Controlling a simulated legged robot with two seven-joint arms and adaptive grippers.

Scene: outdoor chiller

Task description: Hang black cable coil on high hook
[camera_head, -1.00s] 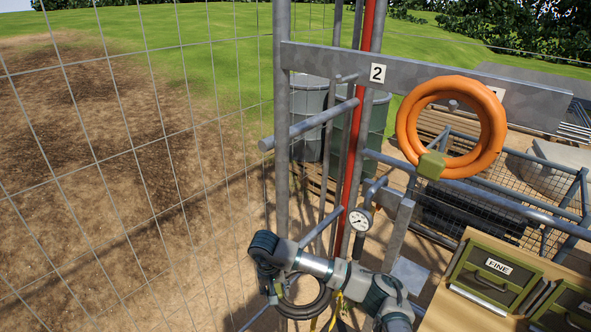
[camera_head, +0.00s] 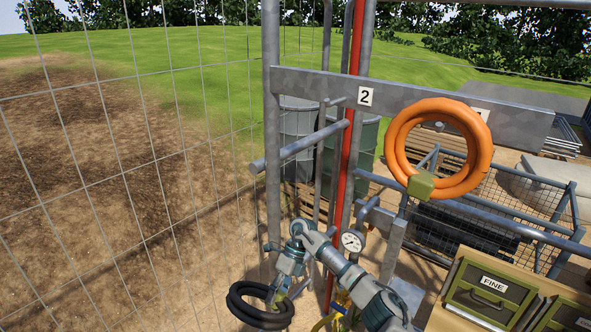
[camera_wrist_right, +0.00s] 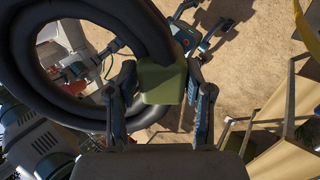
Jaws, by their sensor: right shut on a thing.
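The black cable coil (camera_head: 238,311) hangs from my right gripper (camera_head: 279,294), low at the bottom centre of the head view. In the right wrist view the coil (camera_wrist_right: 42,82) fills the upper left. There my right gripper (camera_wrist_right: 165,88) is shut on the olive block (camera_wrist_right: 163,82) on the coil's side. A bare peg (camera_head: 337,101) sticks out of the grey plate beside the "2" label, above and right of the coil. I cannot tell whether it is the high hook. What looks like my left gripper (camera_wrist_right: 203,38) shows open in the wrist view, empty over sand.
A red pipe (camera_head: 347,150), a gauge (camera_head: 352,241) and wire fence (camera_head: 130,150) are near. Green drawers (camera_head: 485,290) stand lower right.

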